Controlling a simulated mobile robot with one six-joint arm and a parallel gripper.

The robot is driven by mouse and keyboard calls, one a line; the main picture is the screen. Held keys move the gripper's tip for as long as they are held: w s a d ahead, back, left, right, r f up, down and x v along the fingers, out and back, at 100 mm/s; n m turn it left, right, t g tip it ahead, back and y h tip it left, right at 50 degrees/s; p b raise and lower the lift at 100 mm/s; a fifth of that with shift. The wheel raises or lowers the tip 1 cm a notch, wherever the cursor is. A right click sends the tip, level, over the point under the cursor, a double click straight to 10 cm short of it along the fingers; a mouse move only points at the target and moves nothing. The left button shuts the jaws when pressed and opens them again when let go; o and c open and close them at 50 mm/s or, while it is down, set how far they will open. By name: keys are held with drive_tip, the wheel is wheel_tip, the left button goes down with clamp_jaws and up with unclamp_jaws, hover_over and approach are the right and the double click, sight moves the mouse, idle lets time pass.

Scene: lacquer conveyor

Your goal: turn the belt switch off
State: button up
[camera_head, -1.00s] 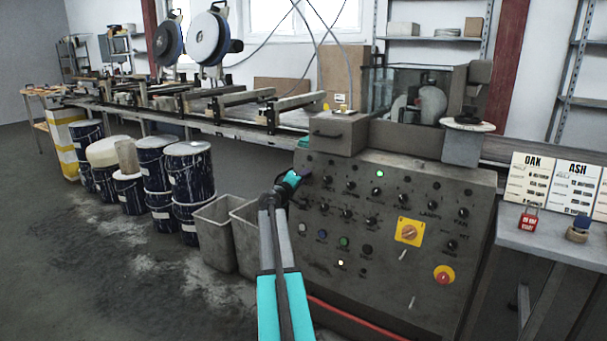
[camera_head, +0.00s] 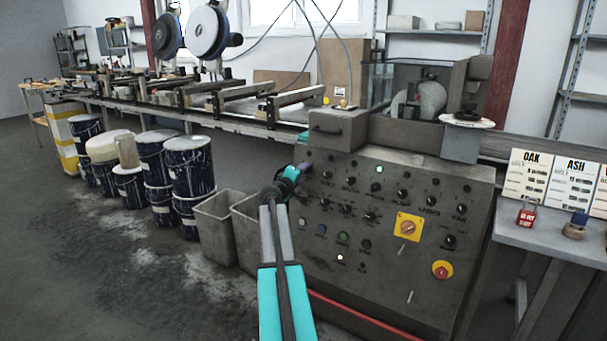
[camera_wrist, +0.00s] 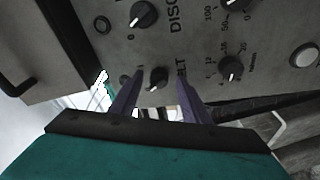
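The grey control panel (camera_head: 395,270) carries several black knobs and lamps. In the wrist view a small black knob (camera_wrist: 157,78) shows between my finger tips, beside a partly hidden label ending in "LT". My gripper (camera_head: 304,167) is at the panel's upper left corner. In the wrist view my gripper (camera_wrist: 158,88) has its two purple fingers apart, one on each side of that knob. I cannot tell whether they touch it. In the head view the gripper hides this knob. A green lamp (camera_head: 380,169) and a white lamp (camera_head: 340,257) are lit.
A yellow plate with a rotary switch (camera_head: 408,227) and a red button (camera_head: 442,270) are on the panel's right. A box with a handle (camera_head: 338,131) stands above the panel. Grey bins (camera_head: 215,228) stand left of it. A side table (camera_head: 550,240) holds padlocks.

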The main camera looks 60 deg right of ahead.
drive_tip(key=s+a+p, duration=0.1)
drive_tip(key=a, duration=1.2)
drive_tip(key=shift+s+a+r, duration=0.35)
drive_tip(key=shift+s+r, duration=0.05)
drive_tip(key=shift+r, duration=0.05)
idle(0.6)
